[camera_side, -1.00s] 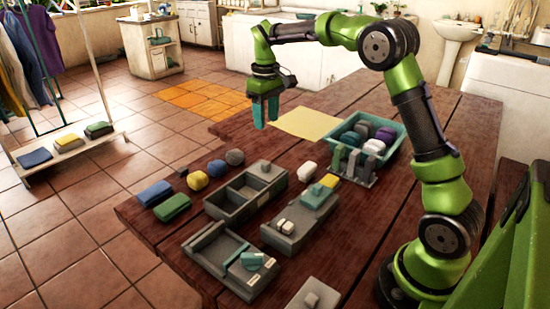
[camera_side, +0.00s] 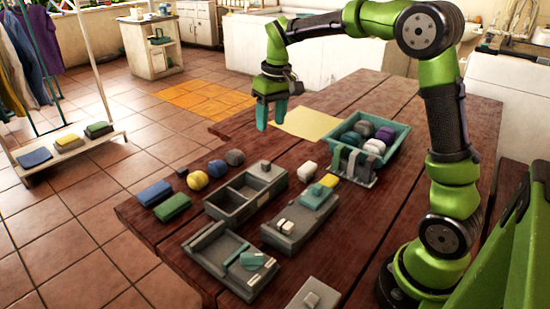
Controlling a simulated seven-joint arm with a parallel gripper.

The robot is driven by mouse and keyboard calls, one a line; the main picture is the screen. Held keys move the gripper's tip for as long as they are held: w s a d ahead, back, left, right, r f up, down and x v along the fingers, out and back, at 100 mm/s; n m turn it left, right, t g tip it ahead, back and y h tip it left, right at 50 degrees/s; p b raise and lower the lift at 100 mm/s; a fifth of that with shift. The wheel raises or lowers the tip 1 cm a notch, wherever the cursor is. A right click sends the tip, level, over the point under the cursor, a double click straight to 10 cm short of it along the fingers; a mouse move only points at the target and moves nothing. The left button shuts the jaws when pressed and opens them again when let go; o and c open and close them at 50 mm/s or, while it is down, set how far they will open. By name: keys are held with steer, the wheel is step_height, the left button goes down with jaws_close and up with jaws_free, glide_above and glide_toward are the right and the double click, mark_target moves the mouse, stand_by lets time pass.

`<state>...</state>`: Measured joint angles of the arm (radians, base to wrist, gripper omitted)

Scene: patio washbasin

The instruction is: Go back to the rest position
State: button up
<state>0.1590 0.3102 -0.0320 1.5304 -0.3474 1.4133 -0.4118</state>
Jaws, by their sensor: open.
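My gripper (camera_side: 271,115) hangs in the air over the far part of the wooden table, fingers pointing down. Its teal fingers are apart and nothing shows between them. It is left of the yellow sheet (camera_side: 308,124) in the picture and beyond the grey two-compartment box (camera_side: 226,209). My green and black arm reaches from the right side of the table, with its elbow raised high.
A teal bin (camera_side: 396,150) holds several rounded pieces. Grey trays (camera_side: 207,260) stand nearer, one with a teal piece (camera_side: 253,260). Soap-like pieces, including a green block (camera_side: 173,207), lie along the left edge.

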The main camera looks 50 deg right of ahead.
steer(key=s+a+r+m+t+y, duration=0.1)
steer(key=s+a+t, duration=0.2)
steer(key=s, duration=0.7)
steer(key=s+a+r+t, duration=0.1)
steer(key=s+a+t, duration=0.1)
steer(key=s+a, duration=0.5)
steer(key=s, duration=0.3)
steer(key=shift+s+a+r+m+t+y, duration=0.35)
steer(key=shift+m+t+y, duration=0.05)
